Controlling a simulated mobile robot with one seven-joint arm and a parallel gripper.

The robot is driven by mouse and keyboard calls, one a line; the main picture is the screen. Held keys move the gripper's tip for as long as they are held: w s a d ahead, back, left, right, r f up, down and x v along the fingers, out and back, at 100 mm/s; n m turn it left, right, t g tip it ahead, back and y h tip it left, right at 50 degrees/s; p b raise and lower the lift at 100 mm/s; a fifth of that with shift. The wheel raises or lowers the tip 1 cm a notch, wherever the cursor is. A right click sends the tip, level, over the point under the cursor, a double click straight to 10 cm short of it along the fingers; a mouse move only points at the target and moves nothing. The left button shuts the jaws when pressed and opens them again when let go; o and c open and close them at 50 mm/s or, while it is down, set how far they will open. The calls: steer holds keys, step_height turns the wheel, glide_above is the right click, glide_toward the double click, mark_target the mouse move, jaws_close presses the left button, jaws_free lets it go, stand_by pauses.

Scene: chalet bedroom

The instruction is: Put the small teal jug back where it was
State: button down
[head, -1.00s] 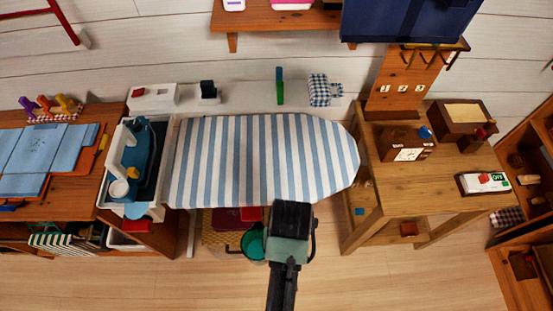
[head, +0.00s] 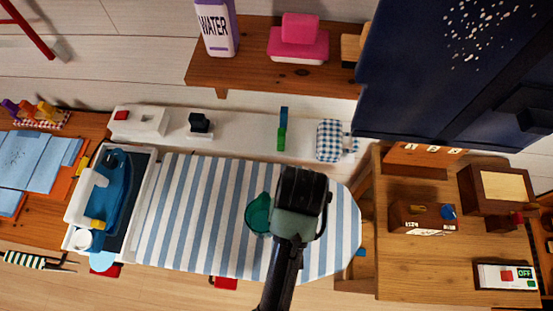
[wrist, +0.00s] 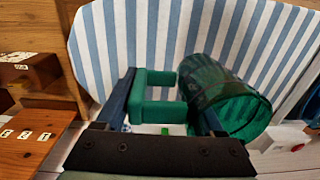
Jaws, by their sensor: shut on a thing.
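The small teal jug (head: 259,213) shows in the head view just left of my gripper (head: 300,190), over the blue-and-white striped ironing board (head: 190,215). My gripper hides part of it. In the wrist view the jug (wrist: 228,100) is a see-through green cylinder lying sideways in the picture. Its square handle (wrist: 152,112) sits between the two fingers of my gripper (wrist: 162,100), which is shut on it. I cannot tell how high the jug is above the board.
A wooden shelf (head: 255,80) on the wall carries a WATER carton (head: 216,28) and a pink box (head: 298,45). A large navy thing (head: 440,80) fills the upper right. A blue iron (head: 120,190) stands at the board's left end. A wooden desk (head: 420,265) is at right.

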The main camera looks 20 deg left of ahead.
step_height(320, 180, down, 5)
steer(key=shift+s, duration=0.1)
steer(key=shift+f, duration=2.45)
jaws_free()
steer(key=shift+f, duration=0.1)
step_height(320, 180, up, 12)
steer(key=shift+d+f, duration=0.1)
steer(key=shift+d, duration=0.05)
steer(key=shift+r, duration=0.25)
